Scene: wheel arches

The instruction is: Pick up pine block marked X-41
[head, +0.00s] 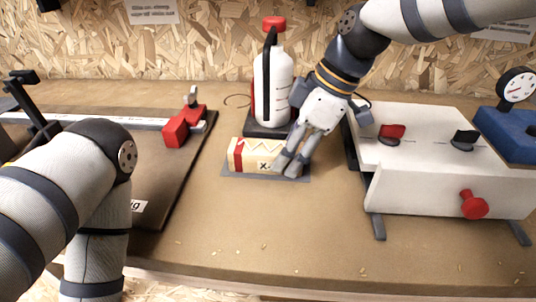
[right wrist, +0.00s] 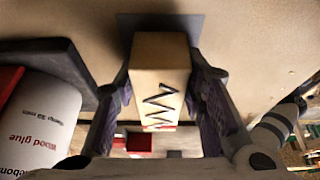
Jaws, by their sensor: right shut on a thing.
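The pine block (head: 248,155) is pale wood with a red band, a dark zigzag and a label on which an "X" shows; the rest of the label is hidden by my gripper. It lies at a thin grey mat (head: 228,176) on the bench. My right gripper (head: 290,166) is shut on the block's right end in the head view. In the right wrist view the block (right wrist: 160,75) sits between both fingers (right wrist: 160,110). I cannot tell any gap under it. My left arm shows at the left, but its gripper is out of view.
A white wood glue bottle (head: 273,88) with a red cap stands just behind the block. A white box (head: 440,185) with knobs stands right, a blue gauge unit (head: 510,133) beyond it. A red clamp (head: 184,126) sits at left. The bench front (head: 300,235) is mostly clear.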

